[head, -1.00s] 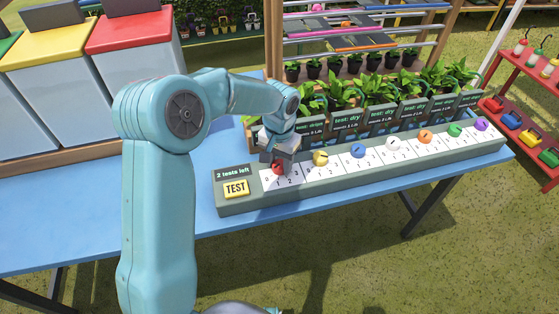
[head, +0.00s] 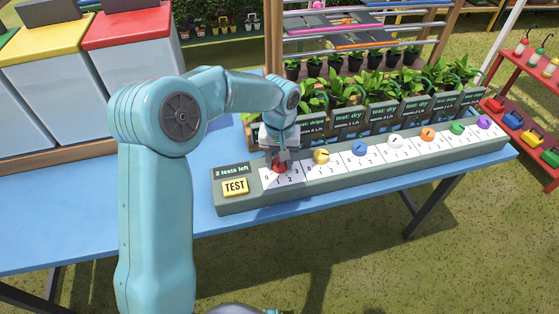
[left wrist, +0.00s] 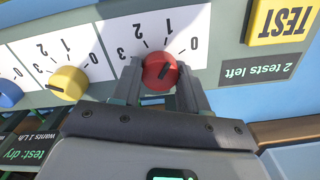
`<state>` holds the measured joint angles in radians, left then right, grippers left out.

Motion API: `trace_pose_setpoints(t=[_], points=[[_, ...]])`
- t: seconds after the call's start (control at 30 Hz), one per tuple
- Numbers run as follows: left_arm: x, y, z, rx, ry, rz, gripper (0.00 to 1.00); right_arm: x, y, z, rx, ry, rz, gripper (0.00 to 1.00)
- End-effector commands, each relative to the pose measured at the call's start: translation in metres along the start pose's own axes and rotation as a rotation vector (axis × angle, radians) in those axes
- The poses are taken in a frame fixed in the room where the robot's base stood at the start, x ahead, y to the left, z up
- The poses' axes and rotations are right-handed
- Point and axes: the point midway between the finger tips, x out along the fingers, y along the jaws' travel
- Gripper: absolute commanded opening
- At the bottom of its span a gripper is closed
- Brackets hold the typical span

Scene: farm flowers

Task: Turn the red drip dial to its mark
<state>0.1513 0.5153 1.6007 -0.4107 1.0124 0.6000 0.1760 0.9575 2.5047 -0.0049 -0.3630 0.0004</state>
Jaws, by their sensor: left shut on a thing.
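The red dial (head: 279,168) sits at the left end of the grey dial panel, on a white card numbered 0 to 3. My left gripper (head: 281,162) reaches down onto it from behind. In the left wrist view the red dial (left wrist: 158,72) lies between the two fingers of my left gripper (left wrist: 161,78), which are shut on its sides. A short dark pointer line shows on the dial, toward the 0 and 1 side; its exact reading is hard to tell. My right gripper is not in view.
The yellow TEST button (head: 235,187) is left of the red dial, under a "2 tests left" display (head: 233,171). The yellow dial (head: 321,157) is close on the right, with more coloured dials beyond. Signs and potted plants (head: 340,92) stand close behind the panel.

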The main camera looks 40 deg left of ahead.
Motion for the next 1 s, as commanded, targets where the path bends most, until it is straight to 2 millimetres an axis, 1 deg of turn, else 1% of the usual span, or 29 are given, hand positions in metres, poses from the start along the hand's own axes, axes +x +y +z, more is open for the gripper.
trace_pose_setpoints(t=[0.2,0.4,0.6,0.97,1.0], points=[[-0.0003,0.0002,-0.0019,-0.132,0.007,0.002,0.13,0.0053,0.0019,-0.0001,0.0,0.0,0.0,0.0],[-0.0009,0.0001,-0.0022,-0.209,0.008,0.003,0.13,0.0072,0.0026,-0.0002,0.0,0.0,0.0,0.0],[-0.0014,0.0,-0.0024,-0.241,0.009,0.003,0.13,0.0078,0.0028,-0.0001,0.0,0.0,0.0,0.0],[-0.0019,-0.0002,-0.0027,-0.245,0.01,0.003,0.13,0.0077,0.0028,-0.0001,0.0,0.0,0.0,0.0],[-0.0019,-0.0003,-0.0028,-0.245,0.01,0.003,0.47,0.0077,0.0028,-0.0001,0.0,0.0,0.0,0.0]])
